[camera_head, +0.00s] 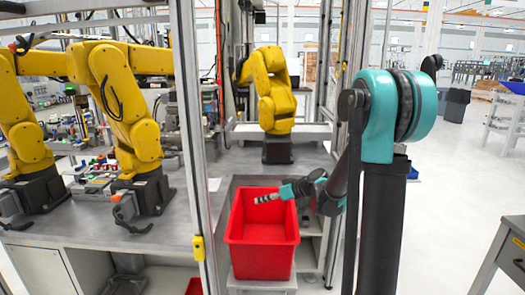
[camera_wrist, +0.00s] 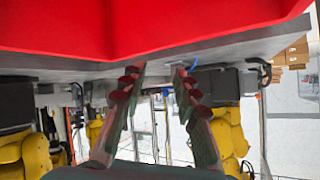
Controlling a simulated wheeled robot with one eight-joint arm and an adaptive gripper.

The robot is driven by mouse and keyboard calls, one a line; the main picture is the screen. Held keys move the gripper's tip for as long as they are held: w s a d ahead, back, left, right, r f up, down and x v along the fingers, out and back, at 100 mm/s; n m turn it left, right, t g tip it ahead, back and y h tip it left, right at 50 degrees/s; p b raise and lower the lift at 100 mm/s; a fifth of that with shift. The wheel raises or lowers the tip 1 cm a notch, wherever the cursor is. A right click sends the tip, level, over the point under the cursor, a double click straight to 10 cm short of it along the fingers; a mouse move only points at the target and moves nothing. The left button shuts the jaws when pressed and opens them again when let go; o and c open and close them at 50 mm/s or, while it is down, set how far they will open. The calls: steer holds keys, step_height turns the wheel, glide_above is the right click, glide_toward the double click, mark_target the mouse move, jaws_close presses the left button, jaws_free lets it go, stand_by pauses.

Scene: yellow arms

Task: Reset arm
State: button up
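My gripper (camera_head: 268,198) is in front of the upper back part of the red bin (camera_head: 262,262) in the head view; its height above the bin is hard to tell. In the wrist view the two fingers of my gripper (camera_wrist: 158,72) stand apart with nothing between them. The red bin (camera_wrist: 150,30) fills the top of the wrist view, which looks upside down. My arm, teal and black, is bent at the right of the head view. The bin looks empty where its inside shows.
Yellow robot arms (camera_head: 122,110) stand on a grey bench at the left, and another yellow arm (camera_head: 268,90) stands behind the bin. A metal frame post (camera_head: 190,130) rises left of the bin. Open floor (camera_head: 460,180) lies right, with a table (camera_head: 505,250) at the lower right edge.

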steer(key=s+d+f+m+t+h, duration=0.1)
steer(key=s+d+f+m+h, duration=0.2)
steer(key=s+d+m+h, duration=1)
steer(key=s+d+f+n+g+y, duration=0.1)
steer(key=s+d+f+n, duration=0.1)
steer(key=s, duration=0.5)
steer(key=s+d+f+n+g+y, duration=0.1)
steer(key=s+d+f+n, duration=0.1)
steer(key=s+f, duration=0.3)
steer(key=s+d, duration=0.1)
steer(key=s, duration=0.2)
steer(key=shift+s+n+g+y, duration=0.2)
steer(key=shift+n+g+y, duration=0.1)
steer(key=shift+g+y, duration=0.1)
